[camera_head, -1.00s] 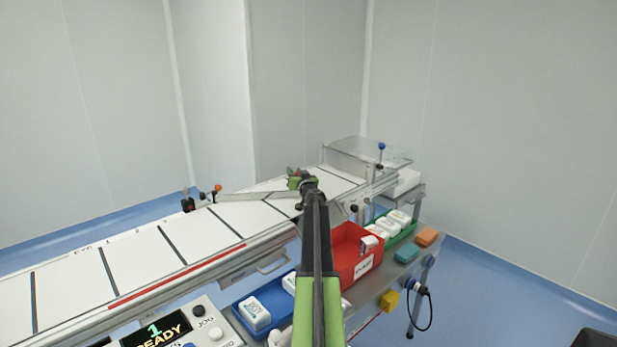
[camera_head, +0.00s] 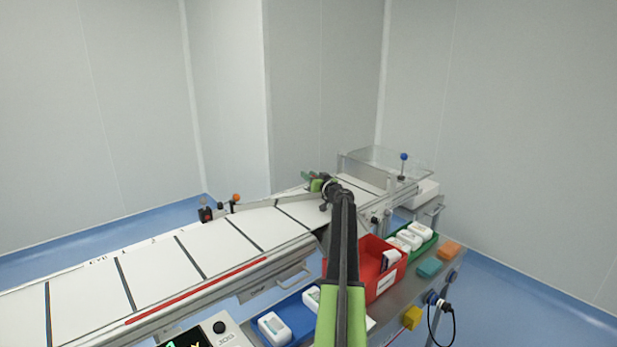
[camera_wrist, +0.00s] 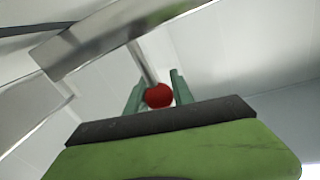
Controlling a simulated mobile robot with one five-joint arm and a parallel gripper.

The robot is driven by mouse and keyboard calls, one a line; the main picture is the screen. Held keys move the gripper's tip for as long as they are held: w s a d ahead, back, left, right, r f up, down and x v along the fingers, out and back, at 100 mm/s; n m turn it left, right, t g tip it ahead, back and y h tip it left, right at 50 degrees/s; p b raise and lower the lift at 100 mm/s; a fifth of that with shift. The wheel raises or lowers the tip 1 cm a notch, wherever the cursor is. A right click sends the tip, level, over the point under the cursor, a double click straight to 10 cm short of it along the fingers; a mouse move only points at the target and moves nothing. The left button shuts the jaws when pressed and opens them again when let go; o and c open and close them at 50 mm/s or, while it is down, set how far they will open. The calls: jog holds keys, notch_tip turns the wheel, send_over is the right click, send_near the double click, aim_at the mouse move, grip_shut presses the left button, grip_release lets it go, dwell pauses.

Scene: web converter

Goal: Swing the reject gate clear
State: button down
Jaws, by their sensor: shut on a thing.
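The reject gate (camera_head: 275,200) is a thin pale bar that runs from the pivot post (camera_head: 235,204) at the belt's far edge up to my gripper (camera_head: 316,182). It lies close to the far edge of the white belt, at a slight angle. In the wrist view the gate shows as a grey metal bar (camera_wrist: 110,38) with a short stem and a red knob (camera_wrist: 158,95). The knob sits between the two green fingers of my gripper (camera_wrist: 157,92), which is shut on it. My wrist hides the gate's far end in the head view.
The white belt (camera_head: 215,250) runs from lower left to a clear cover (camera_head: 385,165) at upper right. A red bin (camera_head: 385,285), blue tray (camera_head: 290,322) and green tray (camera_head: 425,245) stand in front. The belt left of the gate looks empty.

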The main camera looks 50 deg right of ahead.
jog(key=c, duration=1.1)
grip_release()
jog(key=shift+s, duration=0.1)
jog(key=v, duration=1.7)
jog(key=shift+s, duration=0.15)
jog(key=shift+c, duration=0.4)
